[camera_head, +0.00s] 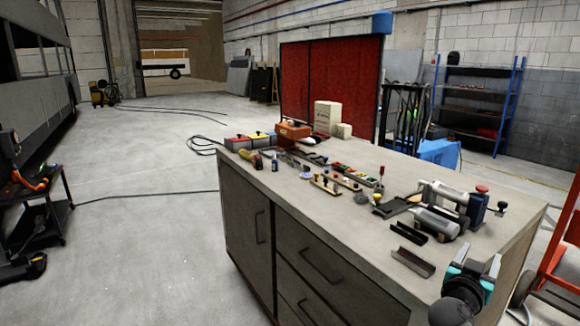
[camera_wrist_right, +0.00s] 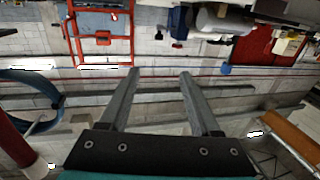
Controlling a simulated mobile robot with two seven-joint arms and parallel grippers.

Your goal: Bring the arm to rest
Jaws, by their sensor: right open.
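My right gripper (camera_head: 477,258) shows at the lower right of the head view, by the workbench's near right corner. Its jaws are apart with nothing between them. In the right wrist view the two grey fingers (camera_wrist_right: 159,74) stand well apart and the space between them is empty. My left arm and gripper do not show in either view.
The grey workbench (camera_head: 400,275) carries a vise (camera_head: 455,200), dark metal channels (camera_head: 412,262), several small tools and boxes. A red hand truck (camera_head: 560,255) stands right of the bench. A tool cart (camera_head: 62,200) is at the left. Open floor (camera_head: 140,235) lies between.

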